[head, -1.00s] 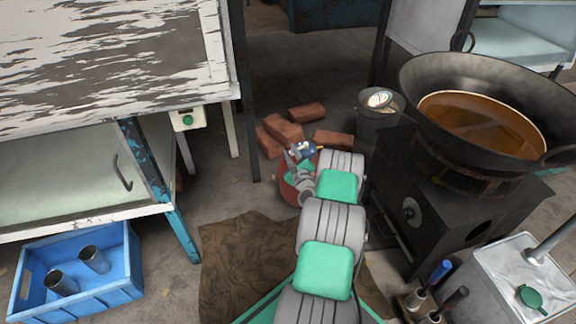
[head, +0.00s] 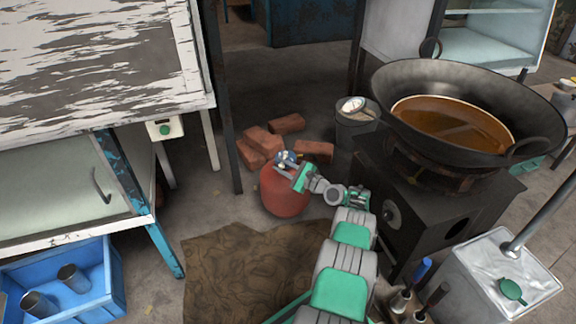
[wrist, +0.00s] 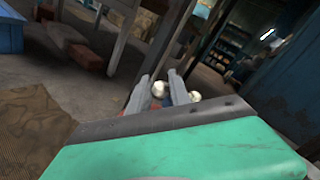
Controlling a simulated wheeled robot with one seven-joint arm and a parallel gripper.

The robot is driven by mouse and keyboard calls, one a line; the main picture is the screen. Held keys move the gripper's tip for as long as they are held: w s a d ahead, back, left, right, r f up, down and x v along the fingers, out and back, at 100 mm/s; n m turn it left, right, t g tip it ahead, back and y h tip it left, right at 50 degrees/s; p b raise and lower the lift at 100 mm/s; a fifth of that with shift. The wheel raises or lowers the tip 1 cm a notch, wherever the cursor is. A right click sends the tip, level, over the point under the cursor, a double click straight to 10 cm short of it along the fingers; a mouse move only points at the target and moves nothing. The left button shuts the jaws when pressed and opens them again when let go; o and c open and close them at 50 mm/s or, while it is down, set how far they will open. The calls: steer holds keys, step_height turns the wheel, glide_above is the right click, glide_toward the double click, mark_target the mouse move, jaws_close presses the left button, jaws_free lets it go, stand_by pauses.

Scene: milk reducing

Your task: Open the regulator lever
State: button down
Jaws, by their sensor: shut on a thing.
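A red gas cylinder (head: 286,195) stands on the floor left of the black stove. The lever is too small to make out apart from the regulator. My gripper (head: 281,164) reaches in from the right at the cylinder's top and is shut on part of the regulator. A pale round part shows by the fingers. My green gripper body hides most of the cylinder there.
The black stove (head: 440,205) with a wide pan (head: 380,100) of brown liquid stands close to the right of my arm. A brown cloth (head: 240,268) covers the floor in front.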

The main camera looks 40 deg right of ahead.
steer(key=shift+w+d+f, duration=0.1)
steer(key=shift+d, duration=0.25)
steer(key=c, duration=1.4)
jaws_free()
steer(key=shift+a+f, duration=0.1)
steer(key=shift+c, duration=0.2)
steer(key=shift+o, duration=1.2)
steer(key=shift+w+a, duration=0.1)
steer(key=shift+a, duration=0.05)
steer(key=p+v, duration=0.2)
steer(key=v, duration=0.5)
steer(key=shift+s, duration=0.4)
